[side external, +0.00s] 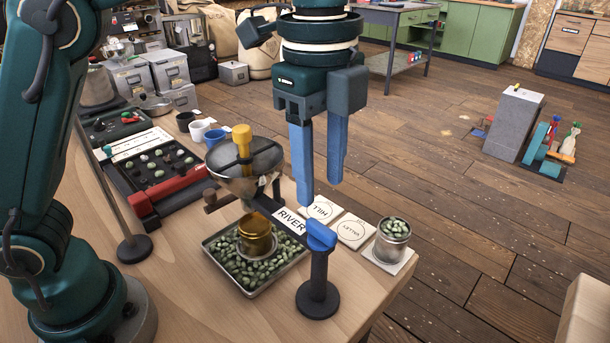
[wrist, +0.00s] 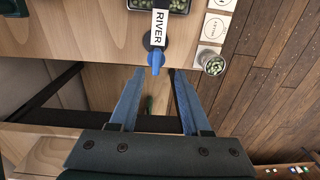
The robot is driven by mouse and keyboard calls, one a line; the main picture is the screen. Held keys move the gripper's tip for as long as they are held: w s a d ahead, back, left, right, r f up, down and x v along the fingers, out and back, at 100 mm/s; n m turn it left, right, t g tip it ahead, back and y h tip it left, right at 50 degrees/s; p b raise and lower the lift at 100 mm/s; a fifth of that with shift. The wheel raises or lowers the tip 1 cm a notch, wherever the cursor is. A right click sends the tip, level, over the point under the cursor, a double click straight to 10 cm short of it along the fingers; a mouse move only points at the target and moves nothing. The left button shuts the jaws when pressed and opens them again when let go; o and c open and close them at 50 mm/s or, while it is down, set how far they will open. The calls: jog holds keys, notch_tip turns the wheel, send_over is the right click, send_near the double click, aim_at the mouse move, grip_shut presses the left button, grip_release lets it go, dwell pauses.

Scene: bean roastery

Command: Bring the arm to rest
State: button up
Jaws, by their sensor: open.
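My gripper (side external: 321,193) is open, its two blue fingers pointing down, with nothing between them. In the side view it hangs above the table's edge, over the area by the blue handle (side external: 320,236) on a black post. In the wrist view my gripper (wrist: 157,75) shows its fingers spread, with the blue handle (wrist: 156,60) just beyond the tips. I cannot tell the exact height gap, but no contact shows. A steel hopper (side external: 262,160) with a yellow knob stands behind, above a tray (side external: 292,284) of green beans. A brass cup (side external: 256,236) is over the tray.
A RIVER label (side external: 291,220) lies along the handle's arm. Two cards, HILL (side external: 320,209) and another (side external: 353,231), lie beside it. A tin of green beans (side external: 392,240) stands on a card near the table's right edge. A bean board (side external: 158,170) is at left.

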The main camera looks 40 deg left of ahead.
jog(key=s+a+r+n+t, duration=0.3)
jog(key=s+a+n, duration=0.35)
jog(key=a, duration=0.35)
jog(key=s+a+f+n+t, duration=0.2)
jog(key=s+f+n, duration=0.2)
jog(key=f+n, duration=0.4)
jog(key=n, duration=0.3)
jog(key=shift+a, duration=0.4)
